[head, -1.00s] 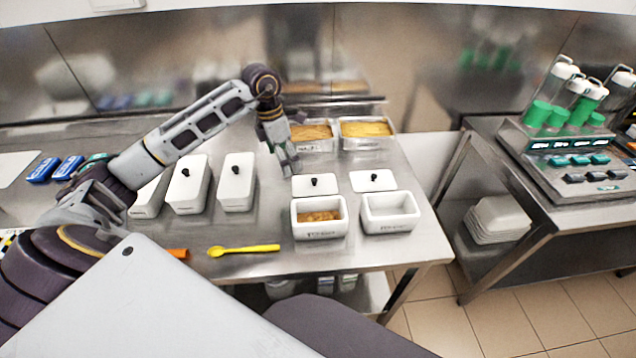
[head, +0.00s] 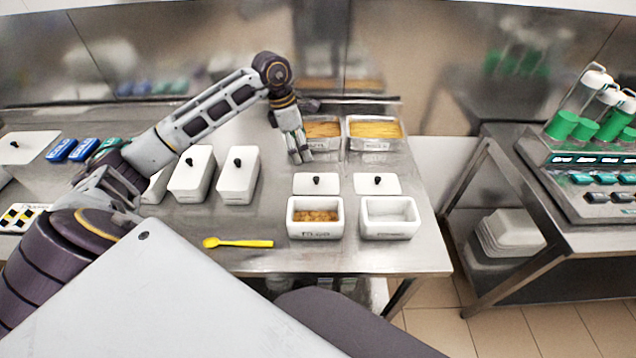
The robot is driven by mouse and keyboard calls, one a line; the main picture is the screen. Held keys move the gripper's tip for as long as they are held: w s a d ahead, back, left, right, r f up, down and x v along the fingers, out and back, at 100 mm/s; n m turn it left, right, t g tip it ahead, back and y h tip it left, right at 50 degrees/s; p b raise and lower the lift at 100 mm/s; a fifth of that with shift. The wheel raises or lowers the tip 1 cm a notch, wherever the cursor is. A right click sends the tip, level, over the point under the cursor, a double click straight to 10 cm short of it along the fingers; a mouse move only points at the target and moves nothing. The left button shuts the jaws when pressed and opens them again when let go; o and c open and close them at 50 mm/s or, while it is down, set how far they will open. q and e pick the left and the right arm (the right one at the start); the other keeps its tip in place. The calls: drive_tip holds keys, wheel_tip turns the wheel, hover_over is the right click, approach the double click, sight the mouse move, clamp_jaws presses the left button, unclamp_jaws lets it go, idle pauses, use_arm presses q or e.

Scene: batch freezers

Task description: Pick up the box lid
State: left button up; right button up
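A flat white box lid (head: 302,187) with a black knob lies on the steel table behind an open white box (head: 316,231) holding brown bits. A second such lid (head: 390,186) lies to its right, behind an open, empty-looking white box (head: 389,232). My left gripper (head: 301,157) points down just behind and slightly left of the first lid, apart from it. It holds nothing that I can see, and the gap between its fingers is unclear. My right gripper is not in view.
Several lidded white boxes (head: 238,180) stand left of the open ones. Two steel trays of yellow-brown food (head: 375,143) sit at the back, close to the gripper. A yellow spoon (head: 238,243) lies in front. A side table (head: 560,215) stands right across a gap.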

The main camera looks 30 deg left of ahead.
use_arm(q)
drive_tip(key=shift+w+d+m, duration=0.2)
drive_tip(key=shift+w+m, duration=0.1)
drive_tip(key=shift+m, duration=0.7)
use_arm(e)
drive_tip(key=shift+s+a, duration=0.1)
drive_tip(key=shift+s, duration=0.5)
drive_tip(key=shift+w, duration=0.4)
use_arm(q)
hover_over(316, 178)
drive_tip(key=s+a, duration=0.1)
drive_tip(key=f, duration=0.7)
drive_tip(key=shift+a+f+p, duration=0.2)
drive_tip(key=shift+p, duration=0.2)
drive_tip(key=shift+w+f, duration=0.1)
drive_tip(key=shift+f, duration=0.25)
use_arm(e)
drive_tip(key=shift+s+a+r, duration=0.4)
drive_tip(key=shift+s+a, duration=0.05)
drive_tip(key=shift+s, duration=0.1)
